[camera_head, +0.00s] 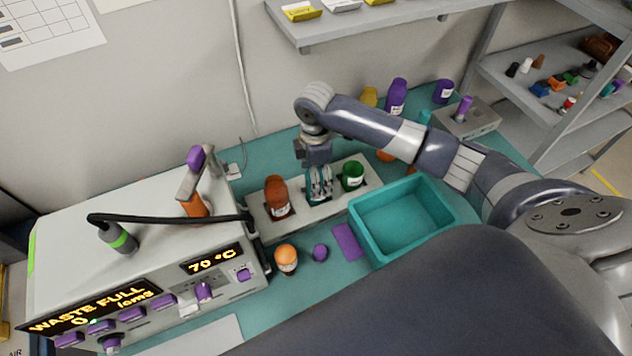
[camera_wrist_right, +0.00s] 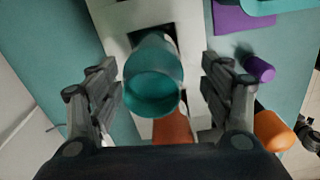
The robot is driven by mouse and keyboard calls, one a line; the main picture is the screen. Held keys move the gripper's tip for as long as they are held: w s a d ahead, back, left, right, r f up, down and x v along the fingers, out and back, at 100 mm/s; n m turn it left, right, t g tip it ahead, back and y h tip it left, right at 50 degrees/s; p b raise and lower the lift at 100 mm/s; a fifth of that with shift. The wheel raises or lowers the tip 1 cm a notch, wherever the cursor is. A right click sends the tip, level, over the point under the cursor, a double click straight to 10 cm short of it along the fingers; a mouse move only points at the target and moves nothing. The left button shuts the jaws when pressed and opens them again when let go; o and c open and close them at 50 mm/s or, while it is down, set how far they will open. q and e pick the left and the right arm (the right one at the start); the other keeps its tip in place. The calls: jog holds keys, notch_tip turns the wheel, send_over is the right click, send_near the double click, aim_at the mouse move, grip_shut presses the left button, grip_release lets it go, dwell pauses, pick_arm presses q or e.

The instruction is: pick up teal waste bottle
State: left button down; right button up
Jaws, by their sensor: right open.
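The teal waste bottle (camera_wrist_right: 155,92) stands in the middle slot of a pale rack (camera_head: 340,205). In the head view it is mostly hidden behind my right gripper (camera_head: 320,190), which points down over it from above. In the right wrist view the open fingers of my right gripper (camera_wrist_right: 160,90) are on either side of the bottle, with a gap on each side. The round teal top of the bottle faces the camera. A red-brown bottle (camera_head: 277,197) and a green bottle (camera_head: 351,175) stand in the slots on either side. My left gripper is out of view.
A teal tray (camera_head: 446,215) sits to the right of the rack. The waste machine (camera_head: 160,270) stands at left. Purple bottles (camera_head: 396,96) are behind my arm.

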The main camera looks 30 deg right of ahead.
jog(key=f, duration=0.1)
jog(key=f+p, duration=0.1)
jog(key=f, duration=0.1)
jog(key=f+p, duration=0.1)
jog(key=f, duration=0.1)
jog(key=shift+w+d+f, duration=0.2)
jog(key=shift+d+f, duration=0.05)
jog(key=shift+d, duration=0.05)
jog(key=shift+d+f, duration=0.1)
jog(key=c, duration=0.3)
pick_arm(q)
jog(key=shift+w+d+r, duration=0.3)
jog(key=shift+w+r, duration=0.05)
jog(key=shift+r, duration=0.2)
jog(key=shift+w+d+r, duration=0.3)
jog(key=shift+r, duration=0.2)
pick_arm(e)
jog(key=c, duration=1.1)
